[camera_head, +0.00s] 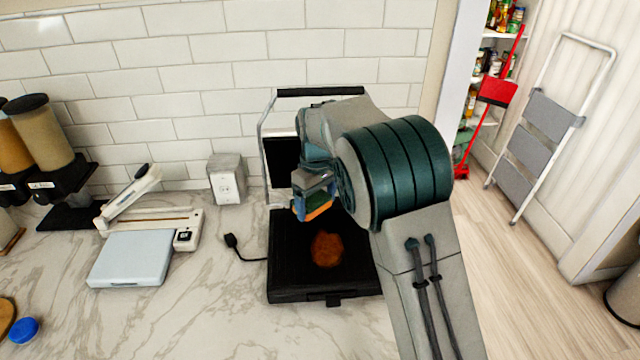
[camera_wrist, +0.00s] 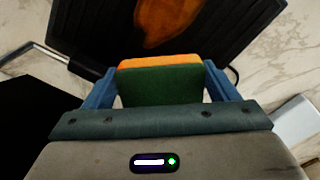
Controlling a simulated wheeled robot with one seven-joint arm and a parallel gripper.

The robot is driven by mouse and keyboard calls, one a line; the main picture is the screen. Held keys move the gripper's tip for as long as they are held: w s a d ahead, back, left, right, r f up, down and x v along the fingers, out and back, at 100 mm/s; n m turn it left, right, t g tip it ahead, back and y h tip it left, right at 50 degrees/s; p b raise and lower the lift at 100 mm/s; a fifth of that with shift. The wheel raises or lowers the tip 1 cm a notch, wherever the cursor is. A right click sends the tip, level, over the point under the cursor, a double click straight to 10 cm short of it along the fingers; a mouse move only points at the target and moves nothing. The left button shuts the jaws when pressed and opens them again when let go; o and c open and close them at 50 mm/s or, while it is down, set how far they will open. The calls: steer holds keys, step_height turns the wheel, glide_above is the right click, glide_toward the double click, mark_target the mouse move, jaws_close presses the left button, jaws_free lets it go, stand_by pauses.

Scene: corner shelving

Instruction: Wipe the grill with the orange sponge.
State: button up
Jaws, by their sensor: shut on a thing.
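The black grill (camera_head: 290,283) stands open on the marble counter, its lid raised at the back. An orange-brown stain (camera_head: 326,249) lies on its lower plate, and the stain also shows at the top of the wrist view (camera_wrist: 168,20). My gripper (camera_head: 312,205) is shut on the sponge (camera_head: 318,211), which has an orange layer and a dark green layer. In the wrist view the sponge (camera_wrist: 160,84) sits between the two blue fingers (camera_wrist: 160,88). The sponge is above the plate, apart from the stain. My arm hides the grill's right side.
A white sealing device with a pale scale-like plate (camera_head: 130,260) stands left of the grill. A power outlet box (camera_head: 227,180) and a plug (camera_head: 232,241) are near the grill's left side. Dispensers (camera_head: 40,140) stand far left. A tiled wall closes the back.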

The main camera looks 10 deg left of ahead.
steer(key=shift+w, duration=0.4)
steer(key=shift+s+a+f+b, duration=0.15)
steer(key=shift+a+f+b, duration=0.05)
steer(key=shift+f+b, duration=0.5)
steer(key=b, duration=0.3)
glide_above(317, 232)
steer(key=shift+a+f, duration=0.1)
steer(key=shift+f, duration=2.15)
steer(key=shift+f+b, duration=0.6)
steer(key=shift+f, duration=0.55)
